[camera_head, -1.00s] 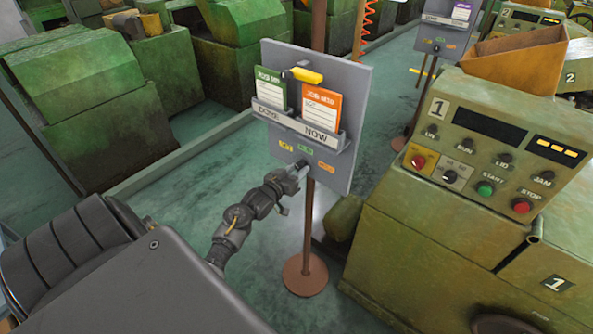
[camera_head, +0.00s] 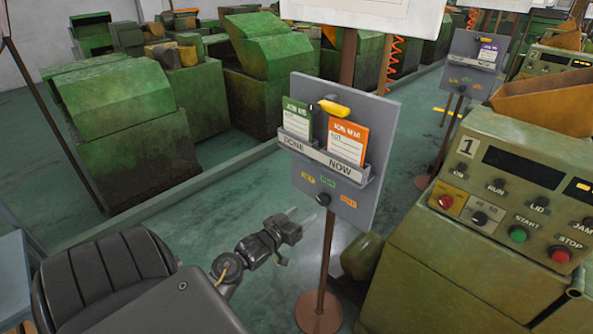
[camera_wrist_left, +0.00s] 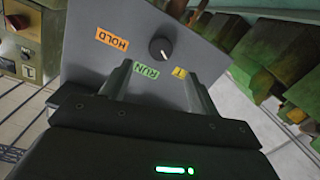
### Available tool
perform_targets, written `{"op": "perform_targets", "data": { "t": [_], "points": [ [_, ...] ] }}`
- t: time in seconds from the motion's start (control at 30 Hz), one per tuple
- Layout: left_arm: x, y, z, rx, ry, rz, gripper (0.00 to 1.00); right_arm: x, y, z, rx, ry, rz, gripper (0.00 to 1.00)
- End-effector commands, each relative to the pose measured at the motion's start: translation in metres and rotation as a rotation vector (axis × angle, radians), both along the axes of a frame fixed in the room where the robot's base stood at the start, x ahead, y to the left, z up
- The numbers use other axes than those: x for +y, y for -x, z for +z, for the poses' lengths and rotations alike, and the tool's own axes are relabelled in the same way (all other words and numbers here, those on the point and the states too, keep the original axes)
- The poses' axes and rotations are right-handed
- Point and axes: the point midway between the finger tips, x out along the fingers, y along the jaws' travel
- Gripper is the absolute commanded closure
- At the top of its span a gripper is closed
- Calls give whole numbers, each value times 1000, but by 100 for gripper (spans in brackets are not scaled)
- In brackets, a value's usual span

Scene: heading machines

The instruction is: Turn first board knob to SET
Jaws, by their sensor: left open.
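The first board (camera_head: 360,210) is a grey panel on a brown post. Its small dark knob (camera_head: 323,199) sits low on the panel, below yellow SET (camera_head: 308,178), green RUN (camera_head: 327,182) and orange HOLD (camera_head: 348,200) labels. My left gripper (camera_head: 304,214) is open and empty, in front of the panel and apart from the knob. In the left wrist view, the knob (camera_wrist_left: 160,49) shows beyond and between the open fingers (camera_wrist_left: 157,85). Its pale mark seems to point toward the labels; I cannot tell which one. A finger partly covers the yellow label (camera_wrist_left: 179,72). My right gripper is out of view.
Green and orange cards stand in the board's rack (camera_head: 325,160), with a yellow piece (camera_head: 334,107) above. A green machine with a control panel (camera_head: 510,190) stands close on the right. Another board (camera_head: 468,62) stands behind. Floor (camera_head: 225,195) left of the board is clear.

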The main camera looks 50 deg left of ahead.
Motion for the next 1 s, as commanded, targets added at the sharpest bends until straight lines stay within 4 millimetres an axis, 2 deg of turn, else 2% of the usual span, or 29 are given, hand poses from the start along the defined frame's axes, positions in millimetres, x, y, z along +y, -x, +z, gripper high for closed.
{"op": "perform_targets", "data": {
  "t": [0.1, 0.23, 0.8, 0.93, 0.97, 1.0],
  "points": [
    [-1, 15, -1, 1, -1, 0, 39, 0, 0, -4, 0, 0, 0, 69],
    [-1, 22, 1, 0, 1, 0, 39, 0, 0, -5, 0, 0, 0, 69],
    [-2, 23, 2, 0, 0, 0, 39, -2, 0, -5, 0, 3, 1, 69],
    [0, 23, 1, 6, -58, 2, 39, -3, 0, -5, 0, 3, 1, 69],
    [6, 23, -7, 23, -83, 16, 39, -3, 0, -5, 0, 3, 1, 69],
    [11, 24, -25, 60, -102, 28, 39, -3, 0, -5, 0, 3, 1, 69]
  ]
}}
